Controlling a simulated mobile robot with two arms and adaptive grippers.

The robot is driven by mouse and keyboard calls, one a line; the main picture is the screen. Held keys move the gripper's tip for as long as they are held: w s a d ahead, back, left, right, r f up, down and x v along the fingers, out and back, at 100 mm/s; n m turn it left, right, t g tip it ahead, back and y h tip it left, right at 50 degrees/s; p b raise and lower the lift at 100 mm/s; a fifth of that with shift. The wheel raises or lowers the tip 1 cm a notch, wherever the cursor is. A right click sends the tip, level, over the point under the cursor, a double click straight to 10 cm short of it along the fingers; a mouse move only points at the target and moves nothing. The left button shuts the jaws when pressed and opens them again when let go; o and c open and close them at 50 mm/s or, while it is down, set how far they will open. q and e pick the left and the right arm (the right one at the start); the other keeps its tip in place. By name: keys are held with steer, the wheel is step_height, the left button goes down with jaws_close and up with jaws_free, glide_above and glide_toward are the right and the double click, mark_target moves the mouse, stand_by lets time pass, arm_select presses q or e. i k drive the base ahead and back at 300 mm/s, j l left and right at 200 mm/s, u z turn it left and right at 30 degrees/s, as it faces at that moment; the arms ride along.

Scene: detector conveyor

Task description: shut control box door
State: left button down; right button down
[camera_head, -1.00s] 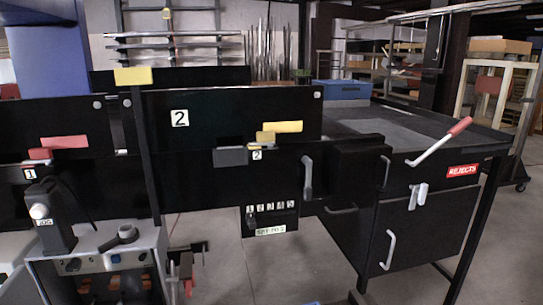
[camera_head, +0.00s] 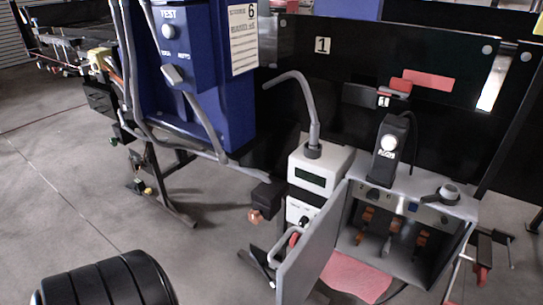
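The control box is a grey open-fronted box (camera_head: 445,205) at the right of the head view. Its door (camera_head: 312,248) is a flat grey panel that stands open, swung out from the left side of the opening. Inside the box I see several orange-brown parts and a light handle-like part. Dark knobs and a blue button line the upper front. A small upright unit with a round white button (camera_head: 387,145) stands on top. Neither of my grippers shows in this view.
A blue machine (camera_head: 225,105) is further left. A black ribbed object (camera_head: 105,283) fills the lower left corner. Grey floor is open at the left.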

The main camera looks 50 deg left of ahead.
mark_target(299, 273)
steer(key=j, duration=0.5)
steer(key=k+j, duration=0.1)
steer(key=j, duration=0.4)
steer(key=k+j, duration=0.1)
steer(key=j, duration=0.45)
steer(key=i+z, duration=0.05)
